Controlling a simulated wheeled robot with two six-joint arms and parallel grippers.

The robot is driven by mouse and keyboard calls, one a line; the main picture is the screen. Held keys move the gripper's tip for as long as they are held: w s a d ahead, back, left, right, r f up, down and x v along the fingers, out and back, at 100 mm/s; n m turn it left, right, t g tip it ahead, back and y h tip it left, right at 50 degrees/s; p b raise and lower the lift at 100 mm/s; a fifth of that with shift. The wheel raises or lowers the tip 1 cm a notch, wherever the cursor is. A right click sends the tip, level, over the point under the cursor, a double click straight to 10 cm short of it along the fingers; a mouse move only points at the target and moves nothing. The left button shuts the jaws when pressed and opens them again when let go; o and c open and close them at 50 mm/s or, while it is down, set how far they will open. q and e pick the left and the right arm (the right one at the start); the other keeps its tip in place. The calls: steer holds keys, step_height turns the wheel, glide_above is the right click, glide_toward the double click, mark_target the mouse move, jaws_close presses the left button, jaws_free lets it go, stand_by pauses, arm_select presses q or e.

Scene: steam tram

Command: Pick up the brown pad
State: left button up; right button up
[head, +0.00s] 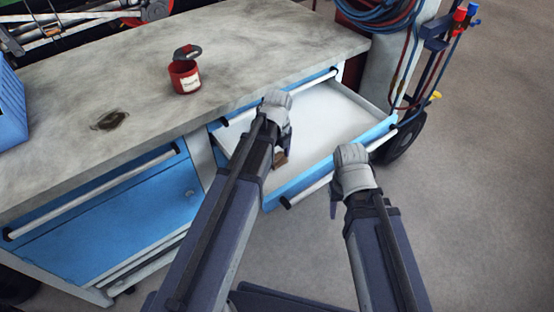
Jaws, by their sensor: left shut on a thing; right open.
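The brown pad (280,159) shows as a small brown block at the lower end of my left gripper (286,146), in the head view. My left gripper points down over the open drawer (335,115) and is shut on the pad. My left arm hides part of the pad, and I cannot tell whether the pad touches the drawer floor. My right gripper (334,204) is open and empty, outside the drawer's front right part.
A closed blue drawer (120,215) is at left. A cart with hoses and a black wheel (403,138) stands right. The floor at right is clear.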

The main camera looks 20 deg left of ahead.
mark_target(277, 156)
arm_select(q)
steer(key=c, duration=0.6)
steer(key=shift+r, duration=0.15)
step_height(277, 156, up, 10)
steer(key=p, duration=1)
steer(key=o, duration=0.7)
steer(key=c, duration=0.5)
steer(key=shift+s, duration=0.1)
